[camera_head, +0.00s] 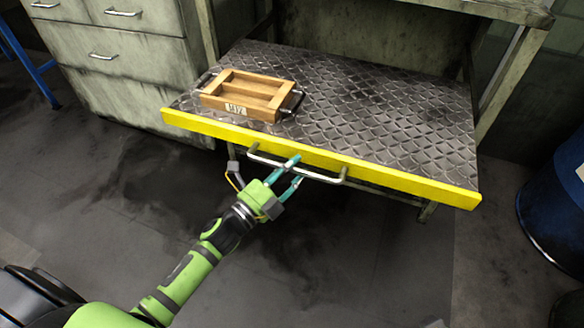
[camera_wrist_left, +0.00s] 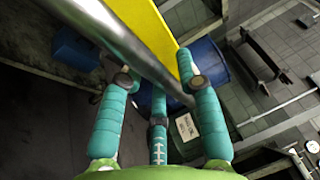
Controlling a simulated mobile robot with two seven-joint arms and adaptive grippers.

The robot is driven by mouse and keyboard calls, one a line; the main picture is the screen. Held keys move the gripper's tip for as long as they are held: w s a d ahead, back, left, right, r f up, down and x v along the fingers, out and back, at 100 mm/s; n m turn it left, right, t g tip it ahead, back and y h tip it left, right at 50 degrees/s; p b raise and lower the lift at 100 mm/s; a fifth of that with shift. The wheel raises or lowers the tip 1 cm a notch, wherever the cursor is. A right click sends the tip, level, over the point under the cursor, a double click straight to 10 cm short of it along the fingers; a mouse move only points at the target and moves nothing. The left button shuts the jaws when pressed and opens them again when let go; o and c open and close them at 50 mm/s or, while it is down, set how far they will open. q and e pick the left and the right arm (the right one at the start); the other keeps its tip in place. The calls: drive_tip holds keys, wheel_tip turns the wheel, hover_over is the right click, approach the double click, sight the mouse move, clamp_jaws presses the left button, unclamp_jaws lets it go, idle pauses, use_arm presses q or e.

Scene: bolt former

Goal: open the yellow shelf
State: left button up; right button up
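The yellow shelf has a yellow front edge (camera_head: 400,180) and a dark, worn diamond-plate top (camera_head: 390,115). It sticks out from the frame of a grey-green cabinet. A metal bar handle (camera_head: 318,176) is fixed to the yellow edge. My left gripper (camera_head: 293,172) is at the left half of this handle, its teal fingers apart, one reaching over the bar and one below it. In the left wrist view the bar (camera_wrist_left: 125,45) crosses diagonally close to the spread fingers (camera_wrist_left: 160,90); firm contact cannot be told. The yellow edge (camera_wrist_left: 150,30) shows behind the bar. My right gripper is out of view.
A wooden tray (camera_head: 250,93) with metal side handles and a label sits on the shelf's left part. Grey drawers (camera_head: 120,60) stand at the left. A dark blue barrel (camera_head: 560,200) stands at the right. The floor before the shelf is clear.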

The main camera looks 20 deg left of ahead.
use_arm(q)
drive_tip(key=v, duration=1.2)
idle(0.5)
